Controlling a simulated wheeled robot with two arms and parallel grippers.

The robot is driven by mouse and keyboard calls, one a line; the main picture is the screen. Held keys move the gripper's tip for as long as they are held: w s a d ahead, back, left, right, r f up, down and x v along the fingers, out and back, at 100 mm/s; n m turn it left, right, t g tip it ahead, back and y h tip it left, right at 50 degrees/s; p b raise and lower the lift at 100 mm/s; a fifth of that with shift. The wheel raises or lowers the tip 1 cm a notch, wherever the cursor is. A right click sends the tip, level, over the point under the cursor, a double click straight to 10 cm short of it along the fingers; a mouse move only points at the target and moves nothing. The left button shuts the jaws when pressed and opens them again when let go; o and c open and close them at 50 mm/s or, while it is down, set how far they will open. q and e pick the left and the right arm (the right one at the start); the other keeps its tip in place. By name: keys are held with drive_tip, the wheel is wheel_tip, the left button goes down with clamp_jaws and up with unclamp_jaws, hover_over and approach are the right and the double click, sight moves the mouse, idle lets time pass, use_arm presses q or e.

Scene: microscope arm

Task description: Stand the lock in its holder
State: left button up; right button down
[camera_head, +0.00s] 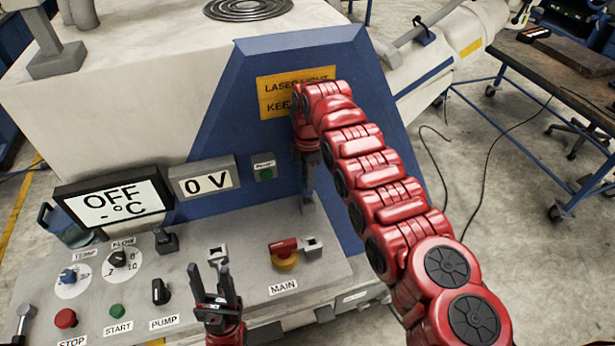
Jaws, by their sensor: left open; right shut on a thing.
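My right gripper (307,182) points down in front of the blue panel, above the back of the grey control desk. It is shut on a small grey-blue piece (308,206), which may be the lock; its shape is mostly hidden. My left gripper (216,284) is open and empty, fingers upward, at the front of the desk between the PUMP knob and the MAIN switch. Just behind its fingers is a small grey bracket (217,254), which may be the holder; I cannot tell for sure.
The PUMP knob (160,291), START button (117,311) and red STOP button (66,318) are to the left. Displays (113,202) stand behind.

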drive_tip(key=shift+f+b, duration=0.95)
drive_tip(key=shift+f, duration=0.35)
drive_tip(key=c, duration=0.6)
unclamp_jaws()
drive_tip(key=shift+r, duration=0.25)
wheel_tip(320, 180, up, 5)
drive_tip(key=shift+f+b, duration=0.15)
drive_tip(key=shift+b, duration=0.9)
wheel_tip(320, 180, up, 3)
drive_tip(key=shift+a+r+p, duration=0.1)
drive_tip(key=shift+r+p, duration=0.1)
drive_tip(key=shift+p, duration=0.1)
drive_tip(key=r+p, duration=0.5)
drive_tip(key=r, duration=0.1)
drive_tip(key=r+p, duration=0.2)
drive_tip(key=p, duration=0.1)
drive_tip(key=shift+d+r+p, duration=0.25)
drive_tip(key=shift+r+p, duration=0.05)
drive_tip(key=shift+r, duration=0.1)
